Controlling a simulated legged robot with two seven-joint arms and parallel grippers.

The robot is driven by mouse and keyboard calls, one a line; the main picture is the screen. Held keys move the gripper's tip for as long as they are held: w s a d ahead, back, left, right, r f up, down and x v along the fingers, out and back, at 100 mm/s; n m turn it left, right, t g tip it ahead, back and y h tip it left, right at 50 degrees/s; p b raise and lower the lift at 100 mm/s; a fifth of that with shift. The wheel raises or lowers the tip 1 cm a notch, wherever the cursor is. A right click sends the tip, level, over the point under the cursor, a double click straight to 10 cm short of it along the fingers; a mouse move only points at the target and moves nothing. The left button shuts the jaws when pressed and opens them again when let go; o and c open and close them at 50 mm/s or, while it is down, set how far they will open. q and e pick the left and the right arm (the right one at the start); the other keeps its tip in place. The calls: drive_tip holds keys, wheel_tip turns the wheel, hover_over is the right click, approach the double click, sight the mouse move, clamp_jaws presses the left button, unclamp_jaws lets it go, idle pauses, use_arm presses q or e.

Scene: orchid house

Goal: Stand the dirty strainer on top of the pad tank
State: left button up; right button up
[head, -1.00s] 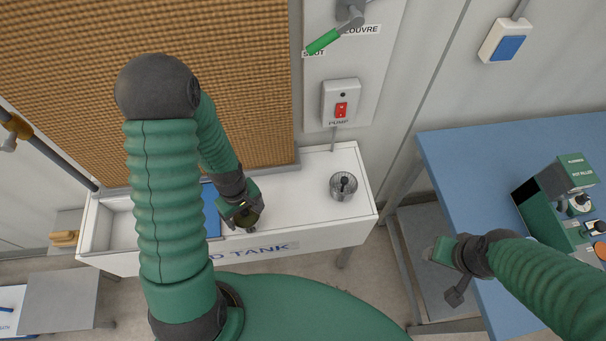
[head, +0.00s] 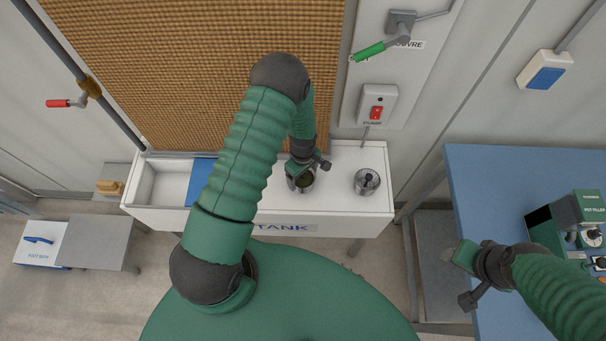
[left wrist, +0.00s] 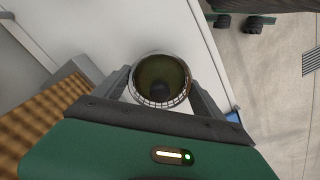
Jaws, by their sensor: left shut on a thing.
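The dirty strainer (head: 306,181) is a small round mesh cup with an olive-brown inside. My left gripper (head: 302,174) is shut on it, over the right half of the white top of the pad tank (head: 335,201). In the left wrist view the strainer (left wrist: 160,72) sits between the two fingers, its open mouth facing the camera. I cannot tell whether its base touches the tank top. My right gripper (head: 460,256) is apart from the tank, beside the blue bench; its finger opening is unclear.
A second, grey strainer (head: 367,182) stands on the tank top, right of the held one. A blue panel (head: 201,178) lies left on the tank, beside an open basin (head: 165,183). The brown pad wall (head: 200,80) rises behind. The blue bench (head: 480,180) is at right.

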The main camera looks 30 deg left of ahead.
use_arm(q)
drive_tip(key=shift+f, duration=0.5)
drive_tip(key=shift+w+f, duration=0.15)
drive_tip(key=o, duration=1.5)
drive_tip(key=shift+a, duration=0.1)
drive_tip(key=shift+c, duration=0.2)
